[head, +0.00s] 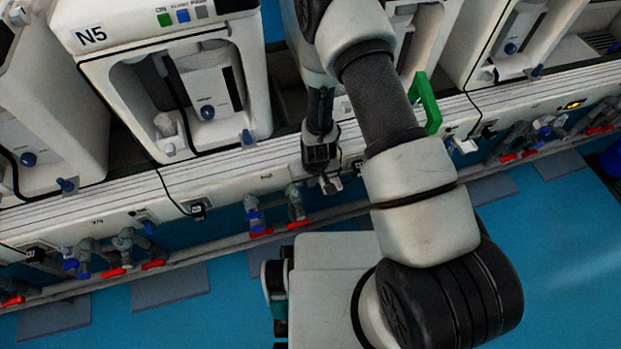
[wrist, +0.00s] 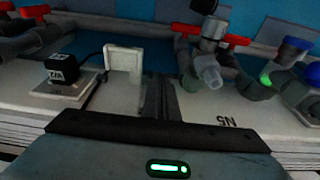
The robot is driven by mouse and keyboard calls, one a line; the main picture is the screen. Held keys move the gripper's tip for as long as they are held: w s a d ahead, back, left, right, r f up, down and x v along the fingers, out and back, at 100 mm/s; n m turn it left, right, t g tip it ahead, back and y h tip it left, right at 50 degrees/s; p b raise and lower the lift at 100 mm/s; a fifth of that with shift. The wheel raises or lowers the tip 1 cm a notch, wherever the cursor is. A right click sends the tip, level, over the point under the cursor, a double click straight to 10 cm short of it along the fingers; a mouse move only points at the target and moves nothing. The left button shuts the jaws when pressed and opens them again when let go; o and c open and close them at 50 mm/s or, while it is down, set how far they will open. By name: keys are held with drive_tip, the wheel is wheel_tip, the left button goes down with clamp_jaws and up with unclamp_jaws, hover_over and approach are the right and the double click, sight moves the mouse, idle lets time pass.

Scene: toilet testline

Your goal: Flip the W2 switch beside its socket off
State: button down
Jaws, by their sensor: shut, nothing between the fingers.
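A black plug with inverted lettering that looks like W2 (wrist: 64,72) sits in a pale wall socket (wrist: 50,97) at the left of the wrist view. Just right of it is a white raised fitting (wrist: 123,62), which appears to be the switch; its on or off position cannot be told. My gripper (wrist: 160,98) is shut and empty, its fingertips just right of this fitting. Whether they touch it cannot be told. In the head view my gripper (head: 329,184) is at the front of the bench ledge, and my arm partly hides the area around it.
Grey pipes with red-handled valves (wrist: 208,38) are close to the right of my fingers. The ledge (head: 230,180) carries more sockets and a plug (head: 198,210). The N5 machine (head: 165,80) stands behind it. Blue floor (head: 560,245) lies in front.

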drive_tip(key=shift+s+d+f+b, duration=0.25)
drive_tip(key=shift+s+f+b, duration=0.6)
drive_tip(key=shift+f+b, duration=0.1)
drive_tip(key=shift+w+a+r, duration=0.2)
drive_tip(key=shift+w+r, duration=0.05)
drive_tip(key=shift+w, duration=0.5)
drive_tip(key=shift+s+r, duration=0.1)
drive_tip(key=shift+s, duration=0.05)
